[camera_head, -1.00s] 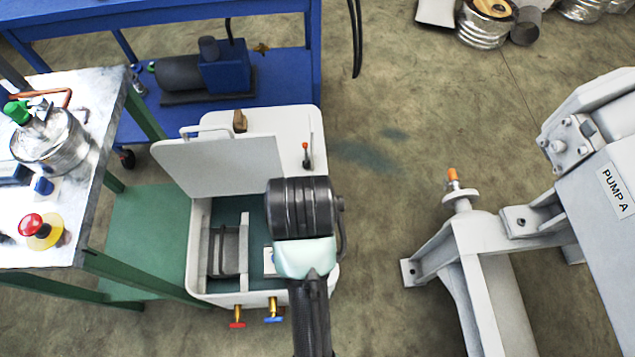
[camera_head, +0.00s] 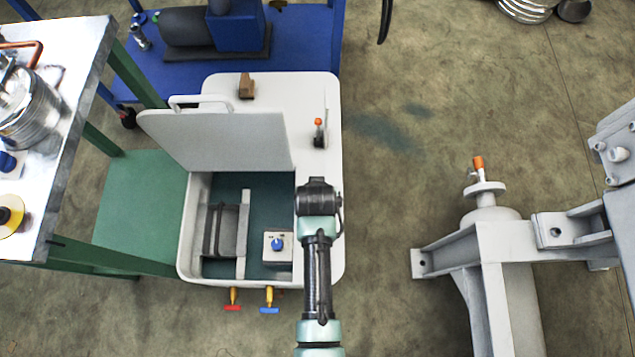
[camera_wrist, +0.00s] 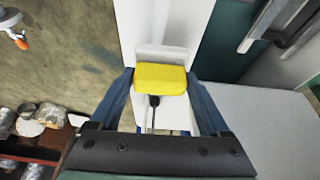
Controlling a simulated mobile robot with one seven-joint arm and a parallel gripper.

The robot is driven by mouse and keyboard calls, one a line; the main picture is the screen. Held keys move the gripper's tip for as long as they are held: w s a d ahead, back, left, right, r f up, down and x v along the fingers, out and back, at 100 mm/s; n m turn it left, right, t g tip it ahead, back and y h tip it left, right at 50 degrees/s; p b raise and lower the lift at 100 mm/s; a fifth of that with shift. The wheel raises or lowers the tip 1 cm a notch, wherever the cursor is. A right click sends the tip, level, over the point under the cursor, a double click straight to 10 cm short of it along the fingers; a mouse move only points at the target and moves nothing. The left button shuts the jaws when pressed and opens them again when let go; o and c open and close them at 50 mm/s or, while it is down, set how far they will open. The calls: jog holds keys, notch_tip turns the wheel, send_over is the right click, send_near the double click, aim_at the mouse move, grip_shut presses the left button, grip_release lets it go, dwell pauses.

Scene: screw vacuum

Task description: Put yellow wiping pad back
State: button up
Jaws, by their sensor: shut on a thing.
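My gripper (camera_wrist: 160,85) is shut on the yellow wiping pad (camera_wrist: 160,78), which sits between its two blue fingers in the wrist view. A pale block or holder (camera_wrist: 162,53) shows right beyond the pad; I cannot tell whether the two touch. The pad is above the white right rim of the white tank (camera_head: 330,235). In the head view my arm's end is over that same rim, and the wrist hides the fingers and the pad.
The tank's grey lid (camera_head: 225,140) stands open left of my arm. A lever with an orange tip (camera_head: 319,130) and a brown block (camera_head: 246,86) are on the tank's top. A blue-knobbed box (camera_head: 277,247) is inside. Pump framework (camera_head: 505,260) stands right, with clear floor between.

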jog(key=shift+f+b, duration=0.75)
jog(key=shift+f, duration=1.15)
jog(key=shift+f, duration=0.15)
jog(key=o, duration=1.2)
jog(key=shift+c, duration=0.2)
